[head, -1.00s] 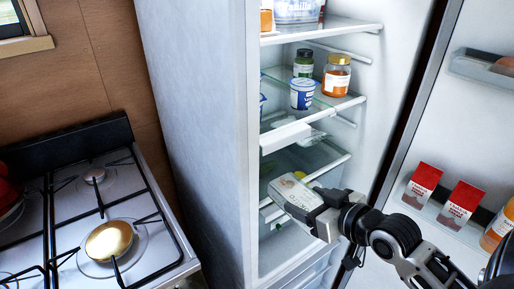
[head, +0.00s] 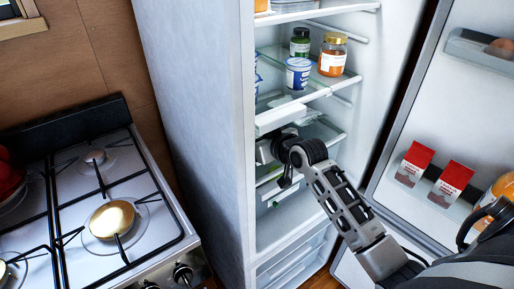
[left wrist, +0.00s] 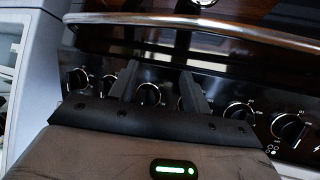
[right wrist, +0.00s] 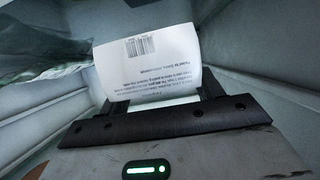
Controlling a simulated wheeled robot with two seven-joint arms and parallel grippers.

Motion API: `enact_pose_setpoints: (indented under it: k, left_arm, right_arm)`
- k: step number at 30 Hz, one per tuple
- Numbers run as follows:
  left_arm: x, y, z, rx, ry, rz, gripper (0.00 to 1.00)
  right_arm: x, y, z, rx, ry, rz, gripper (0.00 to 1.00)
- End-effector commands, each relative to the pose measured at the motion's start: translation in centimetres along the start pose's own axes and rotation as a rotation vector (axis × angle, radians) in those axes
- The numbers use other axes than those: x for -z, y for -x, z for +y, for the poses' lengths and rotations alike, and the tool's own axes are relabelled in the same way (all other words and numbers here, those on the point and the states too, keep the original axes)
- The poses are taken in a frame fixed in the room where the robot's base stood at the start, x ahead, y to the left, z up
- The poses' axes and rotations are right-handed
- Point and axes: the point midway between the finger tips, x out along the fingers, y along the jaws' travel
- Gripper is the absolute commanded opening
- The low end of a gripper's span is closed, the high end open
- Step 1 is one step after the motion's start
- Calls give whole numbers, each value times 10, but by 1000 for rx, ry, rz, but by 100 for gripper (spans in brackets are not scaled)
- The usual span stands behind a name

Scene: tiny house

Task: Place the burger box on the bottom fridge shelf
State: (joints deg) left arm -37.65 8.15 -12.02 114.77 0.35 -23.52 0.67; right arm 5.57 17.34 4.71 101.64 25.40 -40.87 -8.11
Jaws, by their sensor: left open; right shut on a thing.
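The burger box (right wrist: 148,68) shows in the right wrist view as a white printed carton with a barcode. My right gripper (right wrist: 155,100) is shut on it. In the head view my right gripper (head: 268,150) reaches into the open fridge below the shelf with the jars; the box is hidden there. The lower fridge shelf (head: 270,192) shows in part beneath my gripper. My left gripper (left wrist: 158,85) is open and empty in front of the stove's knobs in the left wrist view. It is out of the head view.
The shelf above holds a blue-white tub (head: 298,73), an orange jar (head: 332,55) and a green jar (head: 300,42). The open fridge door (head: 430,110) stands at right with red cartons (head: 414,164). A stove (head: 90,210) stands at left.

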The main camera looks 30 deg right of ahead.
Motion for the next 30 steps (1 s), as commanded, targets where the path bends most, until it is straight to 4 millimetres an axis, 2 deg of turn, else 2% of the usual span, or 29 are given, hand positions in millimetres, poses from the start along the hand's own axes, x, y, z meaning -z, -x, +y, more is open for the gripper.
enact_pose_setpoints:
  k: [7, 19, 20, 21, 22, 30]
  left_arm:
    - [-1, 0, 0, 1, 1, -3, 48]
    - [-3, -2, -1, 2, 1, -2, 48]
    - [-2, -1, -1, 2, 1, -2, 48]
    - [-2, -1, -1, 2, 1, -2, 48]
    - [-2, -1, -1, 2, 1, -2, 48]
    - [0, 0, -1, 1, 1, 1, 48]
  right_arm:
    - [-29, -12, 0, 0, -1, -2, 36]
    - [-35, -14, 0, 0, 0, 0, 36]
    - [-35, -14, 0, 0, -1, -3, 74]
    - [-35, -14, 0, 0, -1, -3, 85]
    - [-35, -14, 0, 0, -1, -3, 87]
    - [-33, -13, 0, 0, -1, -2, 87]
